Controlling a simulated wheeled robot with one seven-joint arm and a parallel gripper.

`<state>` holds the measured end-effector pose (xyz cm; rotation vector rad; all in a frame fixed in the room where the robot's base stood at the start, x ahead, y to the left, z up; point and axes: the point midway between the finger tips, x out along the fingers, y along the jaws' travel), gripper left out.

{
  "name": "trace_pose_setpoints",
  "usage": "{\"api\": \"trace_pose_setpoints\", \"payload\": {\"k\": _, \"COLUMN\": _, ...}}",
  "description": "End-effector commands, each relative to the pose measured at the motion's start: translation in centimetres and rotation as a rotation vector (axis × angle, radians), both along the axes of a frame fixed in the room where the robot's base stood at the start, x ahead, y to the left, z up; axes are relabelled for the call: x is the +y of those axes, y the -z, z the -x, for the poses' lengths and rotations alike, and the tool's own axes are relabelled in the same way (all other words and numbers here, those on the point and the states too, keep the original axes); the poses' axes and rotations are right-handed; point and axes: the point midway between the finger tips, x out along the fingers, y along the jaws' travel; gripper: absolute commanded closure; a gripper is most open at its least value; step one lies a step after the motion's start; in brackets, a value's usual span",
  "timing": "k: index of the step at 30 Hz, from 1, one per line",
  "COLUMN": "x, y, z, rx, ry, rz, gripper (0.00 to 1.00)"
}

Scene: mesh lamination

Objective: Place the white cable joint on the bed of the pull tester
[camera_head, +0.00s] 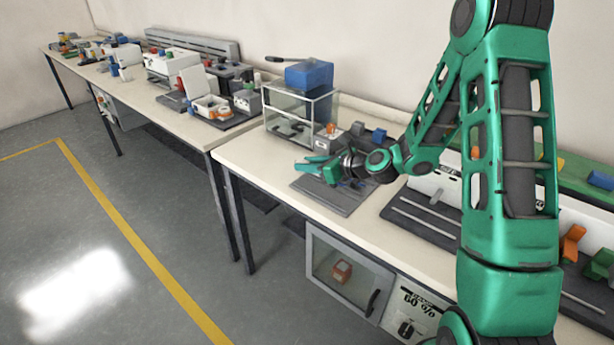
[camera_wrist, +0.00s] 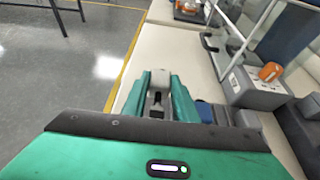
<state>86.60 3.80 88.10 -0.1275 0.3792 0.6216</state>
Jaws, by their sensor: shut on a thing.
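My gripper (camera_head: 315,167) is above the dark grey plate (camera_head: 338,203) on the near bench, left of my arm. In the wrist view my gripper (camera_wrist: 159,92) has its green fingers shut on a small pale grey-white piece (camera_wrist: 160,77), which looks like the white cable joint. Its lower part is hidden between the fingers. In the head view the piece cannot be made out. No machine is clearly labelled as the pull tester. A dark bed with metal rails (camera_head: 425,222) lies to the right, partly behind my arm.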

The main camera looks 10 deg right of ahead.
Motion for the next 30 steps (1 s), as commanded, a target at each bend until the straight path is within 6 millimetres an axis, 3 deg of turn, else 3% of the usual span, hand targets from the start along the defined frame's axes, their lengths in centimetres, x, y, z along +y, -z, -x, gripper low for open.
{"api": "trace_pose_setpoints", "payload": {"k": 10, "x": 0.1, "y": 3.7, "z": 0.0, "rx": 0.002, "ry": -0.001, "rz": 0.0, "gripper": 1.0}}
{"api": "trace_pose_setpoints", "payload": {"k": 23, "x": 0.1, "y": 4.2, "z": 0.0, "rx": 0.0, "ry": -0.001, "rz": 0.0, "gripper": 1.0}}
{"api": "trace_pose_setpoints", "payload": {"k": 24, "x": 0.1, "y": 4.1, "z": 0.0, "rx": 0.0, "ry": -0.001, "rz": 0.0, "gripper": 0.65}}
{"api": "trace_pose_setpoints", "payload": {"k": 25, "x": 0.1, "y": 4.1, "z": 0.0, "rx": 0.0, "ry": -0.001, "rz": 0.0, "gripper": 0.57}}
{"api": "trace_pose_setpoints", "payload": {"k": 30, "x": 0.1, "y": 4.1, "z": 0.0, "rx": 0.0, "ry": -0.001, "rz": 0.0, "gripper": 0.55}}
